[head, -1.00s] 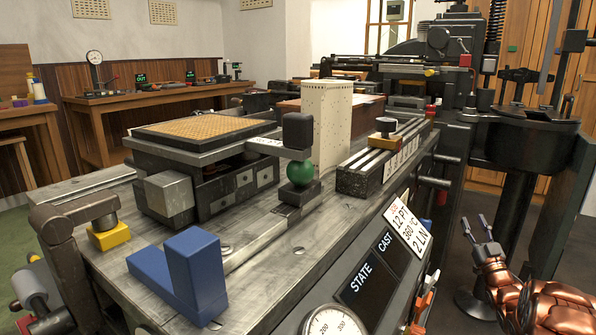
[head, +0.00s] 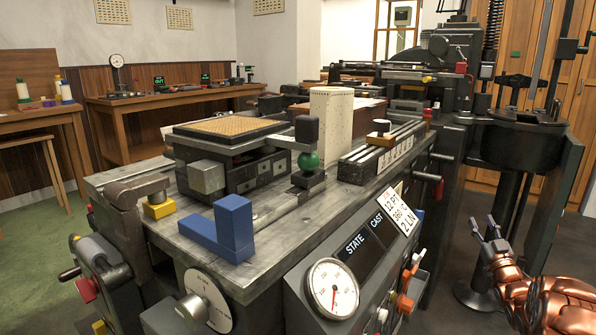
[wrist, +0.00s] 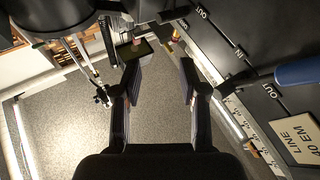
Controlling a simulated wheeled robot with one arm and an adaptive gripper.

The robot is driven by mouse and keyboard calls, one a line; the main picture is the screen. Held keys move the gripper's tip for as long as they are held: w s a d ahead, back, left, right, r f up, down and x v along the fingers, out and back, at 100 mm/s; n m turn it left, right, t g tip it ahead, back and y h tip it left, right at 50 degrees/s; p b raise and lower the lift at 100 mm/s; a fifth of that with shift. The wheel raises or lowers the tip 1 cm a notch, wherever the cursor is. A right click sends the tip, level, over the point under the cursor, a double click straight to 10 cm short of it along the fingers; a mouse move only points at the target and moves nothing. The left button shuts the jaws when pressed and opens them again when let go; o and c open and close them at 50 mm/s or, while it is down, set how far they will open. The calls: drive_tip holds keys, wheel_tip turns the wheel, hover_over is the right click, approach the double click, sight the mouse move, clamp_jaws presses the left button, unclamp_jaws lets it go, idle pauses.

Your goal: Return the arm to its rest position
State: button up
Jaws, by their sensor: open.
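My copper-coloured arm is at the right edge of the head view, beside the type caster. My gripper (head: 487,229) points up and away there, its two fingers apart with nothing between them. In the wrist view my gripper (wrist: 160,82) shows two dark fingers spread wide over bare grey floor. It touches nothing that I can see. The type caster's grey bench top (head: 290,222) stands to the left of my arm.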

drive_tip(key=w+a+r+m+g+h+p, duration=0.2)
drive_tip(key=a+r+g+h+p, duration=0.15)
drive_tip(key=r+p, duration=0.45)
drive_tip(key=s+a+r+m+g+p, duration=0.1)
drive_tip(key=s+a+r+g+p, duration=0.6)
drive_tip(key=s+a+r+p, duration=0.15)
drive_tip(key=s+a+r+g+y+p, duration=0.1)
drive_tip(key=s+a+r+g+p, duration=0.3)
drive_tip(key=s, duration=1.3)
drive_tip(key=s+a+r+g+y+p, duration=0.1)
drive_tip(key=s+a+r+g+p, duration=0.4)
drive_tip(key=s, duration=1.2)
drive_tip(key=s+a+r+g+y+p, duration=0.2)
drive_tip(key=s+a+r+g+p, duration=0.3)
drive_tip(key=s+a+p, duration=0.5)
drive_tip(key=s+a+r, duration=0.1)
drive_tip(key=s+a, duration=0.5)
drive_tip(key=s, duration=0.1)
drive_tip(key=shift+n+p, duration=0.35)
drive_tip(key=shift+n, duration=0.05)
